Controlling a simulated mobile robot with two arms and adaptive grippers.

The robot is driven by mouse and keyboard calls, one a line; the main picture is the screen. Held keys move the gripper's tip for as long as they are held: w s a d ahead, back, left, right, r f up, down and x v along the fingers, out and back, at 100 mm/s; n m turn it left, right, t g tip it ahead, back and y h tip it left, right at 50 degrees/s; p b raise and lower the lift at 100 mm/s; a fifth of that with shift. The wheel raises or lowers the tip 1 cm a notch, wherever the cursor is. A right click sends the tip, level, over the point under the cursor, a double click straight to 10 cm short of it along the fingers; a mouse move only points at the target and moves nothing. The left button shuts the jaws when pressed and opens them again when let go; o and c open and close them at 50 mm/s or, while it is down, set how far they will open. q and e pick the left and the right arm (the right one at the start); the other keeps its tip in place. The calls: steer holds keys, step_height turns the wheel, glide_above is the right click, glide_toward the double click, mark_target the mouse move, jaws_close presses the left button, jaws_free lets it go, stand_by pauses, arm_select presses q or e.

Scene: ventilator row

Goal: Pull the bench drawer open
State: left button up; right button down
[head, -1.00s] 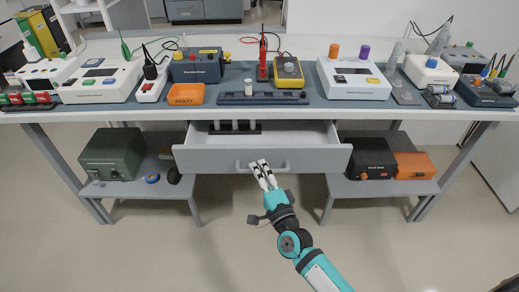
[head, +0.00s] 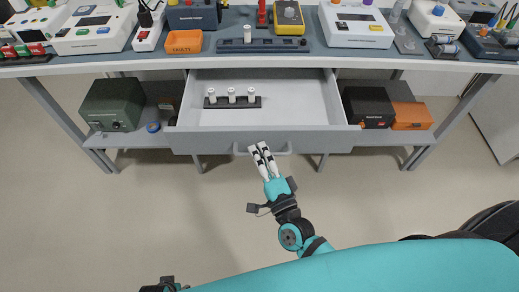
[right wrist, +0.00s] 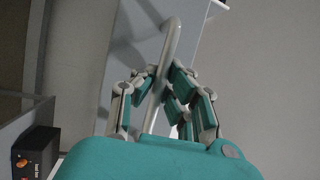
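The grey bench drawer (head: 310,141) hangs under the middle of the bench and stands well open, its white inside showing. A dark rack (head: 222,104) with three white cylinders stands inside at the left. The bar handle (head: 283,151) is on the drawer front; it also shows in the right wrist view (right wrist: 172,42), running between the fingers. My right gripper (head: 259,147) is at the handle, its fingers close together on both sides of the bar, shut on it; its fingers also show in the right wrist view (right wrist: 163,78). My left gripper's fingers are not in view.
The bench top (head: 290,56) holds several devices and an orange tray (head: 184,42). Lower shelves flank the drawer, with a green box (head: 112,104) on the left, and a black box (head: 368,106) and an orange box (head: 411,116) on the right. The floor in front is clear.

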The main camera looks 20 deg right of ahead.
steer(key=shift+f, duration=0.2)
steer(key=c, duration=1.4)
jaws_free()
steer(key=shift+r, duration=0.1)
steer(key=v, duration=1.2)
